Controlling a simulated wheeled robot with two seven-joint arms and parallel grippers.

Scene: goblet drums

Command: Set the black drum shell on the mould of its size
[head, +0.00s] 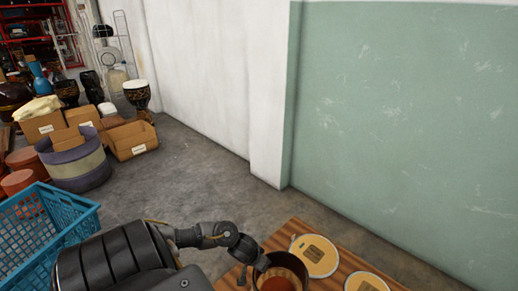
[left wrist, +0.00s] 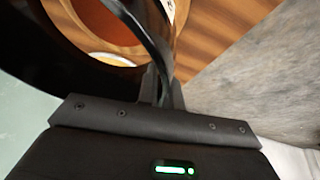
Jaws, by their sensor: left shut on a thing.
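The black drum shell (head: 280,284) is at the bottom edge of the head view, by the wooden table, partly cut off, with a brown inside. My left gripper (head: 253,272) is shut on its wall at the left side. In the left wrist view the shell (left wrist: 38,40) is a dark curved wall with the fingers on it. Through its opening I see wood and part of a pale round thing (left wrist: 112,58). Two round cream-topped moulds, one larger (head: 314,256) and one smaller (head: 367,284), stand right of the shell. Whether the shell touches the table is unclear. My right gripper is out of view.
The striped wooden table (head: 347,269) fills the bottom right. A blue crate (head: 48,228) stands at the lower left. Cardboard boxes (head: 131,141), a round basket (head: 75,163) and several drums stand at the back left. The grey floor (head: 195,175) between is clear.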

